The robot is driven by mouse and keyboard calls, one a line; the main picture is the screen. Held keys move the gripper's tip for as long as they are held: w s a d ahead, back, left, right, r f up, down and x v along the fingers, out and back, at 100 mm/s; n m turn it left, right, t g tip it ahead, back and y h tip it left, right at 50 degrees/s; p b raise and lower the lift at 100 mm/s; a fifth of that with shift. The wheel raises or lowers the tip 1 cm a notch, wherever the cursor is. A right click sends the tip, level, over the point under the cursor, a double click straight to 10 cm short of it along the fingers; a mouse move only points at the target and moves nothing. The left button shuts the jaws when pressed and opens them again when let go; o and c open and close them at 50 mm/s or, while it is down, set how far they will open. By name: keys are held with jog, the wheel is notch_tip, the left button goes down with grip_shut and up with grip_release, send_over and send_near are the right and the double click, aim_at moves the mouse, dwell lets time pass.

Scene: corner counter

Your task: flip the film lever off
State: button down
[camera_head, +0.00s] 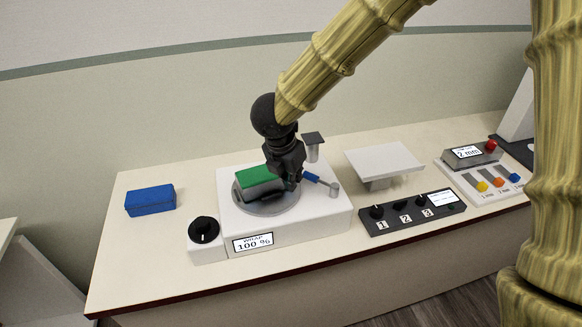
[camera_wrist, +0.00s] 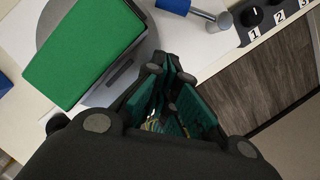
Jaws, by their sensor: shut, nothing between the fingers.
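The film lever (camera_head: 313,179) has a blue handle and a grey metal post at its right end, on the right part of the white wrapping machine (camera_head: 287,233). In the wrist view the lever's blue handle (camera_wrist: 173,5) and its post (camera_wrist: 220,21) show at the top, partly cut off by the frame. My gripper (camera_head: 292,186) is shut and empty, pointing down over the turntable, just left of the lever's blue end. In the wrist view my gripper (camera_wrist: 168,68) is below the lever; contact cannot be told.
A green-topped box (camera_head: 258,178) sits on the round turntable (camera_head: 279,209), close beside my gripper. A black knob (camera_head: 203,230), a blue box (camera_head: 150,200), a white raised plate (camera_head: 384,161) and a numbered knob panel (camera_head: 412,212) surround the machine.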

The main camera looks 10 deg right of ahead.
jog(key=p+x, duration=0.1)
jog(key=x, duration=0.3)
jog(key=shift+w, duration=0.1)
jog(key=shift+w+d+f+p, duration=0.3)
jog(key=shift+w+d+p, duration=0.25)
jog(key=shift+w+d, duration=0.15)
jog(key=shift+w+d+f+p, duration=0.3)
jog(key=shift+w+d+p, duration=0.3)
jog(key=shift+d, duration=0.15)
jog(key=shift+w+d+b, duration=0.2)
jog(key=shift+w+b, duration=0.2)
jog(key=shift+w, duration=0.15)
jog(key=shift+a, duration=0.1)
jog(key=s+a, duration=0.1)
jog(key=s+a+r+b, duration=0.1)
jog(key=a, duration=0.1)
jog(key=shift+s, duration=0.2)
jog(key=b+v, duration=0.2)
jog(key=v, duration=0.7)
jog(key=shift+r, duration=0.3)
jog(key=shift+a, duration=0.15)
